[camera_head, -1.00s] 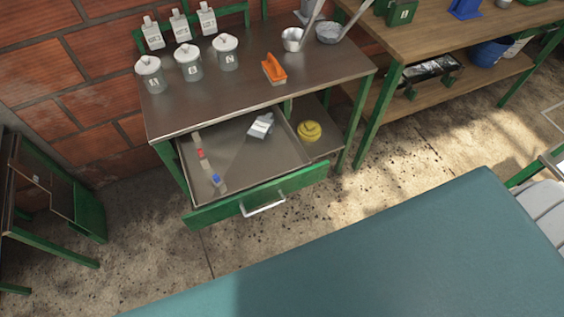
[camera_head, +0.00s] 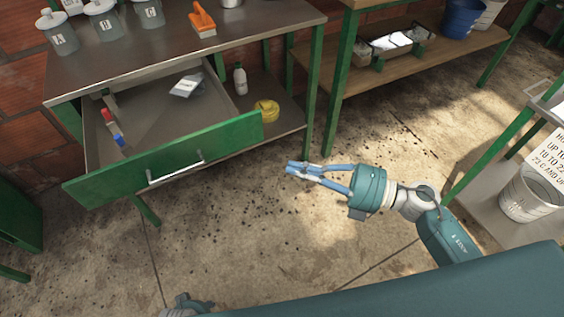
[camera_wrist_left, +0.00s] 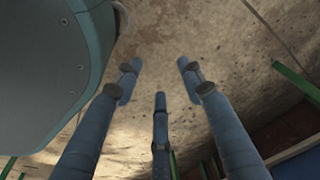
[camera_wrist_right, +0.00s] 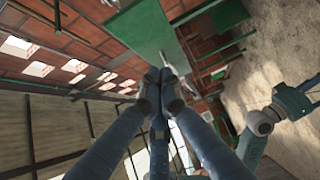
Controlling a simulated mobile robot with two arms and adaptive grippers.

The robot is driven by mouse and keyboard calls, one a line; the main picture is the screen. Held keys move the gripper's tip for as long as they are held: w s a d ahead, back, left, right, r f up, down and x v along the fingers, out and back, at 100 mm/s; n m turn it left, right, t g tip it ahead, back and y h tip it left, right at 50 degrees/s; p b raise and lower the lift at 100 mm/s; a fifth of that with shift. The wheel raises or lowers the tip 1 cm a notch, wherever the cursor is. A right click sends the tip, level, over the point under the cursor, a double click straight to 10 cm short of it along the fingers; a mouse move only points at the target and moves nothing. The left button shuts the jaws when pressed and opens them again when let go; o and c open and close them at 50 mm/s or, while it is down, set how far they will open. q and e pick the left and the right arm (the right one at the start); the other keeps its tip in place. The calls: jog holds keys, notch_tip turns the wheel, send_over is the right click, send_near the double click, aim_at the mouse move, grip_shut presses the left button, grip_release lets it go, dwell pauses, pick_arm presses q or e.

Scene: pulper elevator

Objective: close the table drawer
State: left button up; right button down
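The table drawer (camera_head: 165,165) is pulled out of the metal-topped table (camera_head: 150,60), with its green front and silver handle (camera_head: 175,172) facing me. Inside lie a grey-white item (camera_head: 187,85) and a small item with red and blue parts. My right gripper (camera_head: 291,168) is right of the drawer front, clear of it and empty. Its fingertips meet in the right wrist view (camera_wrist_right: 160,76). My left gripper's fingers (camera_wrist_left: 157,66) are spread and empty over bare floor in the left wrist view. Only a bit of my left arm shows at the head view's bottom edge.
Lidded canisters and an orange-handled brush (camera_head: 202,20) stand on the tabletop. A white bottle (camera_head: 240,79) and yellow object (camera_head: 267,110) are on the lower shelf. A wooden bench (camera_head: 420,62) stands at back right, a bucket (camera_head: 531,192) at right. Floor before the drawer is clear.

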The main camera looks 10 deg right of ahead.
send_near(229, 142)
jog(key=s+a, duration=0.1)
jog(key=a, duration=0.2)
jog(key=w, duration=0.1)
jog(key=w+a, duration=0.1)
jog(key=w, duration=0.1)
jog(key=shift+w+a+f, duration=0.15)
jog(key=shift+a, duration=0.1)
pick_arm(q)
jog(key=shift+w+r, duration=0.25)
jog(key=shift+w, duration=0.1)
jog(key=shift+s+f, duration=0.1)
jog(key=shift+s, duration=0.1)
pick_arm(e)
jog(key=shift+w, duration=0.15)
